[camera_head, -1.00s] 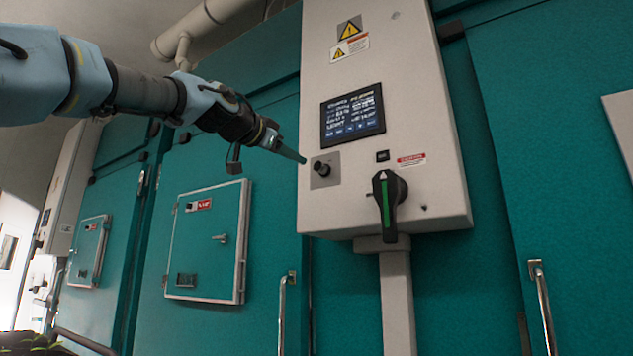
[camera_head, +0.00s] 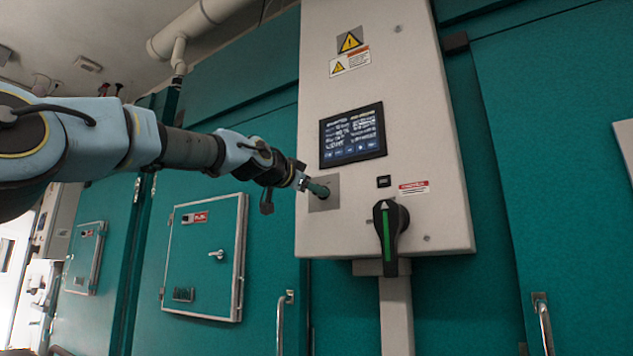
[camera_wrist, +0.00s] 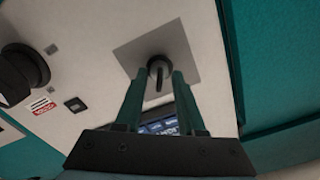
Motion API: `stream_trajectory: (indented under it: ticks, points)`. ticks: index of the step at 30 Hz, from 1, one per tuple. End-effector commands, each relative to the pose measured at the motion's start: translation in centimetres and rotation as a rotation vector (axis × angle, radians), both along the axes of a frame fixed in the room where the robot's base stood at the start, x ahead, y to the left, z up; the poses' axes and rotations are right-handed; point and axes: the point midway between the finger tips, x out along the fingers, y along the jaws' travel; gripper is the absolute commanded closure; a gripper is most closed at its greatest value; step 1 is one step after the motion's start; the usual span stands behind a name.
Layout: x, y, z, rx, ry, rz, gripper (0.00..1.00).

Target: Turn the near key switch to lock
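The near key switch (camera_wrist: 159,69) is a dark round knob with a key bow on a square grey plate (camera_wrist: 185,50) of the control box. In the wrist view my gripper (camera_wrist: 159,80) has its two green fingers apart, one on each side of the key, with a visible gap between them. I cannot tell whether either finger touches the key. In the head view my gripper (camera_head: 318,189) reaches the grey plate (camera_head: 325,203) from the left, and its fingers hide the switch there.
The control box (camera_head: 440,225) carries a lit screen (camera_head: 352,135) above the switch and a large black rotary handle (camera_head: 389,230) with a green stripe to the right. Teal doors and a small teal hatch (camera_head: 203,255) are behind. Space left of the box is open.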

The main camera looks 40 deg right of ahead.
Motion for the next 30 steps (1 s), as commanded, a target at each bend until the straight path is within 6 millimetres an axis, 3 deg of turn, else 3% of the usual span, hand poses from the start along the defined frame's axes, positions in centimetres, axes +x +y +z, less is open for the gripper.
stream_trajectory:
  ticks: [14,24,30]
  points:
    - [0.16,-0.87,-0.1,0.002,-0.002,0.0,0.63]
    - [0.14,-0.86,-0.09,0.002,-0.002,0.0,1.0]
    - [0.13,-0.87,-0.09,0.002,-0.002,0.0,1.0]
